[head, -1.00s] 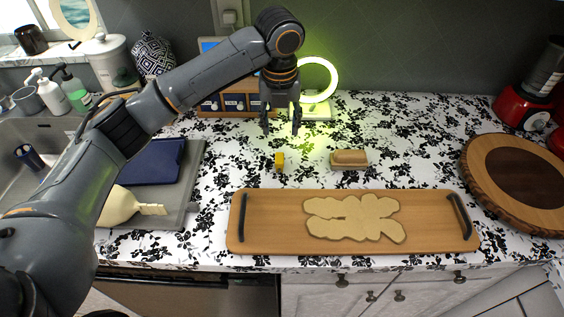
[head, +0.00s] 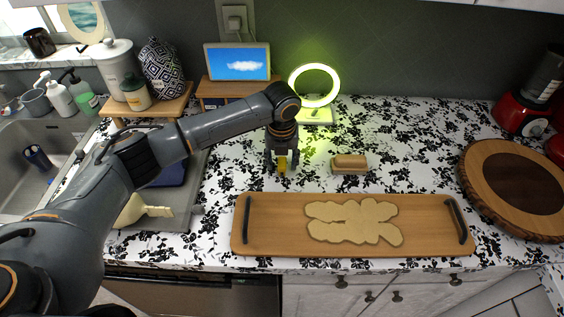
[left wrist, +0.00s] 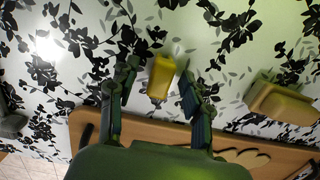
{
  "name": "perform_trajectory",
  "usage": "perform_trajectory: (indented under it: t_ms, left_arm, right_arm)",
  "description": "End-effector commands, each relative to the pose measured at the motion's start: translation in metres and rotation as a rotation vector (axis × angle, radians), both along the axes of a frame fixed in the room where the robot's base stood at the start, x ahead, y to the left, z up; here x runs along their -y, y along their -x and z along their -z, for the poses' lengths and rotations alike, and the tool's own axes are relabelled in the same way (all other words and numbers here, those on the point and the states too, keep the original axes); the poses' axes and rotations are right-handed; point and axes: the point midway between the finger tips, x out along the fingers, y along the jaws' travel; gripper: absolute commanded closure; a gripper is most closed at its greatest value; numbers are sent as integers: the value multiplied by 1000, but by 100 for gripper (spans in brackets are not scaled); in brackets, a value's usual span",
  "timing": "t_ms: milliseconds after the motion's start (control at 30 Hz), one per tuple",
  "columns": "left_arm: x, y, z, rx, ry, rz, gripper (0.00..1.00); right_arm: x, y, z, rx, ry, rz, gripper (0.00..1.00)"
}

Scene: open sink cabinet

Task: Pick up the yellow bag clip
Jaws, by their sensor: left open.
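The yellow bag clip (head: 282,164) is on the black-and-white floral counter, behind the wooden tray. My left gripper (head: 282,166) is right over it, pointing down. In the left wrist view the clip (left wrist: 161,77) shows between the two fingers of the gripper (left wrist: 158,90), with a gap on each side. The fingers are open and hold nothing. In the head view the gripper hides part of the clip. My right gripper is not in view.
A tan block-like object (head: 349,164) lies right of the clip. The wooden tray (head: 290,248) with dark handles lies in front. A glowing ring lamp (head: 336,88) and a small screen (head: 237,62) stand behind. A round wooden board (head: 477,205) lies far right.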

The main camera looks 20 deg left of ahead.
Motion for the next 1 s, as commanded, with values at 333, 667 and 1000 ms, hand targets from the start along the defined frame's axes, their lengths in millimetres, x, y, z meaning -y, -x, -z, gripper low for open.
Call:
perform_trajectory:
  t_ms: [333,667,1000]
  left_arm:
    - [0,0,4,0,1,1,65]
    - [0,0,4,0,1,1,91]
    - [0,-1,-6,4,2,0,91]
  right_arm:
    - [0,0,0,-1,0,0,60]
    - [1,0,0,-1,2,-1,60]
    - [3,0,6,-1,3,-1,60]
